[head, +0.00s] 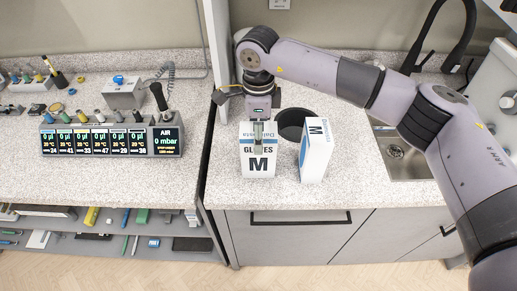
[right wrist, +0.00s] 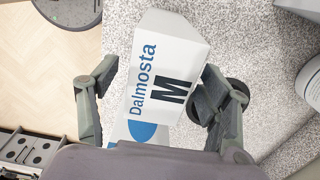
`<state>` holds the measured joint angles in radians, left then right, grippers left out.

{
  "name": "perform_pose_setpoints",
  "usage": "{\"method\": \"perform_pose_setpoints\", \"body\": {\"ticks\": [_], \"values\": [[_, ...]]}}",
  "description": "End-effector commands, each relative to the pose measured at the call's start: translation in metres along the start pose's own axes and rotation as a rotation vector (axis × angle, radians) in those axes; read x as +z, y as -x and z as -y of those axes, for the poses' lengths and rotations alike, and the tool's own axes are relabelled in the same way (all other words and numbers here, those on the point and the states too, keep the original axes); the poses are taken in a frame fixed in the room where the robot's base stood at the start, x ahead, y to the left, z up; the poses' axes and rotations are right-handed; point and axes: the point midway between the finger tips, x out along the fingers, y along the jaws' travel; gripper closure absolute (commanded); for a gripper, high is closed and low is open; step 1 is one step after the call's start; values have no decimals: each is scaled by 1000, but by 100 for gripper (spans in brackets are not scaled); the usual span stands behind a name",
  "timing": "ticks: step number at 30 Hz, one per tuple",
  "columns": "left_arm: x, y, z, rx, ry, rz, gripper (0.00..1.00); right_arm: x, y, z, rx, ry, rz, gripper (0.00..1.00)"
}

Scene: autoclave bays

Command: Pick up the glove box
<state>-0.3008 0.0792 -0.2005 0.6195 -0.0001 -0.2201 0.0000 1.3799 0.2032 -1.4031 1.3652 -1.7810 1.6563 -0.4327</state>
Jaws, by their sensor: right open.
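In the right wrist view a white box (right wrist: 165,75) marked "Dalmosta M" lies between the open fingers (right wrist: 158,78). The left finger is apart from it; the right finger is close to its edge, contact unclear. My left gripper is not in view.
A black round container (head: 291,119) stands right behind the boxes. A sink (head: 400,150) with a black tap (head: 440,40) is to the right.

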Motion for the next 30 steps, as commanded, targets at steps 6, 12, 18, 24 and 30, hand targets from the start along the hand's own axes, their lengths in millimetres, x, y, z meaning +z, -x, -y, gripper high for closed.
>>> {"method": "perform_pose_setpoints", "body": {"ticks": [6,12,18,24,30], "values": [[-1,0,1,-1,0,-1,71,0,0,0,0,0,0,41],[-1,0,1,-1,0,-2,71,0,1,0,0,0,0,54],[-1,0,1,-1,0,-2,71,0,1,0,0,0,0,68],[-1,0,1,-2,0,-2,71,0,1,0,0,0,0,81],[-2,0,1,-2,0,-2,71,0,1,0,0,0,0,94]]}}
